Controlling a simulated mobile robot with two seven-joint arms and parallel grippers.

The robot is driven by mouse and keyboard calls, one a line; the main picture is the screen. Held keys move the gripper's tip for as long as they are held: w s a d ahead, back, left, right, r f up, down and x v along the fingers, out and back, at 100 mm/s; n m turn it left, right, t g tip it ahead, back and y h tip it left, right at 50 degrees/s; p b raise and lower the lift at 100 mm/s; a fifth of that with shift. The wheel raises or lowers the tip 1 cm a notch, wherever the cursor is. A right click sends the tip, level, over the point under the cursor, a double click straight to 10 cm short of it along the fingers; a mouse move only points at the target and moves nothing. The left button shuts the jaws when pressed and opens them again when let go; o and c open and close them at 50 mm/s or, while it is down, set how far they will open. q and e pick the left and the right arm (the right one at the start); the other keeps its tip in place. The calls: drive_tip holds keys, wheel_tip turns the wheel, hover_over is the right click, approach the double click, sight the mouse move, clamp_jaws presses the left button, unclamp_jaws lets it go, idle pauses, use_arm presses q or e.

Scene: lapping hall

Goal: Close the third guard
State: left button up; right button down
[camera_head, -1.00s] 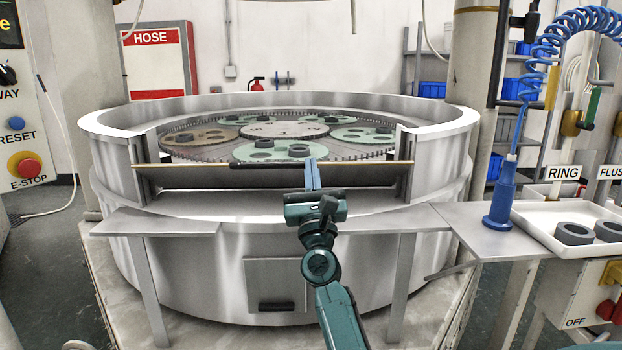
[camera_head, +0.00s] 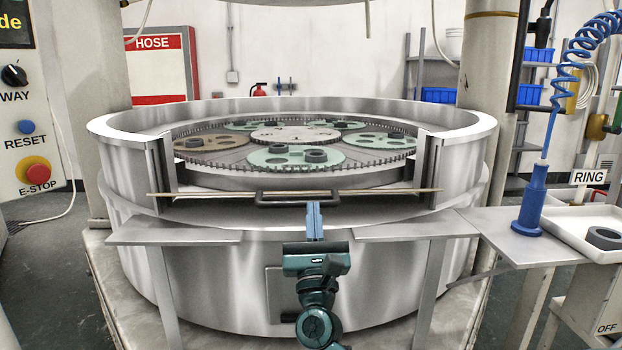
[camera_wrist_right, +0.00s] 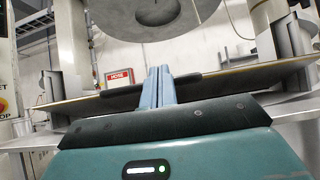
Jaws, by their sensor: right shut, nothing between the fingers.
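The guard (camera_head: 215,193) is a thin, wide panel across the gap in the front of the round steel machine's wall. It shows nearly edge-on in the head view, and the gap above it is open. Its dark bar handle (camera_head: 297,199) is at the middle. The guard (camera_wrist_right: 245,77) and handle (camera_wrist_right: 120,93) also show in the wrist view. My right gripper (camera_head: 314,208) is shut and empty, its blue fingertips at or just below the handle; I cannot tell if they touch. The fingers (camera_wrist_right: 159,75) overlap the handle in the wrist view. My left gripper is out of view.
Inside the machine (camera_head: 470,124) are a toothed ring and several discs with dark rings. Grey ledges (camera_head: 170,232) flank my right arm. A blue nozzle (camera_head: 531,205) and a white tray (camera_head: 575,228) stand right. A control panel with a red E-STOP (camera_head: 37,171) is left.

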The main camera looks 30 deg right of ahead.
drive_tip(key=shift+p+x, duration=0.85)
drive_tip(key=shift+x, duration=2.55)
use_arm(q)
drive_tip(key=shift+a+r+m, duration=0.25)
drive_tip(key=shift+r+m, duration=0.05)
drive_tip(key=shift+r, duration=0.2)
use_arm(e)
drive_tip(key=shift+f, duration=0.15)
